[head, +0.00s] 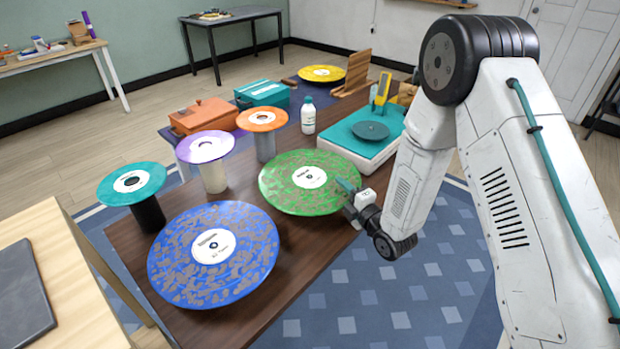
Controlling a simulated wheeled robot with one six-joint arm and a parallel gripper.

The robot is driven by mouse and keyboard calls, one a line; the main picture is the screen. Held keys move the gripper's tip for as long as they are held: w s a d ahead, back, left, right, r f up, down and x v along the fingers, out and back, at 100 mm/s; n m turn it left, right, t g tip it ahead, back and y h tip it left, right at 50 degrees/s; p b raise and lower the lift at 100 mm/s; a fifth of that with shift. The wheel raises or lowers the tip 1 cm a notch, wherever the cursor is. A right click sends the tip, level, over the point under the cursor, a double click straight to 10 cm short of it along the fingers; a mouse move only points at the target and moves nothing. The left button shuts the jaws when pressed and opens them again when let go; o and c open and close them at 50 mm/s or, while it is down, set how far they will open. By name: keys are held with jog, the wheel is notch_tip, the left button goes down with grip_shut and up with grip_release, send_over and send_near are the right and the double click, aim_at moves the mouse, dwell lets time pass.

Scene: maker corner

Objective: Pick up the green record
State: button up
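The green record (290,191), dusty-looking with a white centre label, is in the middle of the dark wooden table (262,302) in the head view. It appears roughly flat; I cannot tell whether it rests on the table or on a support. My gripper (346,187) is at the record's right rim, its fingertips overlapping the edge in the picture. I cannot tell whether the fingers are closed on the rim or only beside it.
A blue record (182,276) lies in front to the left. Teal (114,190), purple (186,150) and orange (252,125) discs top upright cylinders behind. A white bottle (308,118) and a teal-topped turntable (345,135) stand farther back. A yellow record (308,74) is at the far end.

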grip_shut()
